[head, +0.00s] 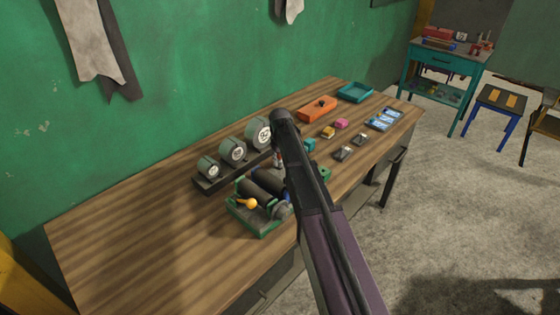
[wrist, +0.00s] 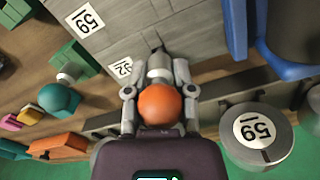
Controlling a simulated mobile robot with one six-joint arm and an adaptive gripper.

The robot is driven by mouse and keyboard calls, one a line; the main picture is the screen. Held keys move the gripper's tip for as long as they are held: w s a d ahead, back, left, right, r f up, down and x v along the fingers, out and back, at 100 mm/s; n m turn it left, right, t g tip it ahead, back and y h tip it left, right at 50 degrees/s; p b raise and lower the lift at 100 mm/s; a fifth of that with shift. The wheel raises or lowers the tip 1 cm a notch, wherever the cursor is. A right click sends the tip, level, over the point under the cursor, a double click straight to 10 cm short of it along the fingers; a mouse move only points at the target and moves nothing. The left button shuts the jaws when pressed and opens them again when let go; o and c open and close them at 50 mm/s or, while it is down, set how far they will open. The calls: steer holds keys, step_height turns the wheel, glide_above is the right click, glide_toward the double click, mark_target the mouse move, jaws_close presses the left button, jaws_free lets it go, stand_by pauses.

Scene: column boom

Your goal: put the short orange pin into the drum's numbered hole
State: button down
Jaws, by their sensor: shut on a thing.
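In the wrist view my gripper (wrist: 160,92) is shut on the short orange pin, whose round orange head (wrist: 160,104) faces the camera. The pin's lower end points at the grey drum (wrist: 200,32), which carries white number labels, one reading 59 (wrist: 86,19) and one partly turned away beside the gripper. A small dark spot shows at the drum just past the fingertips; I cannot tell whether the pin tip is in a hole.
Three grey numbered cylinders (head: 232,150) stand on a dark rack behind the drum. A teal-headed piece (wrist: 58,98) stands near the gripper. An orange box (head: 318,108) and teal tray (head: 354,92) lie farther back. The table's left is clear.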

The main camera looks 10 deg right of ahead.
steer(key=shift+f+b, duration=0.45)
steer(key=shift+f, duration=0.05)
stand_by(0.3)
steer(key=shift+c, duration=1.9)
jaws_free()
steer(key=shift+r, duration=0.15)
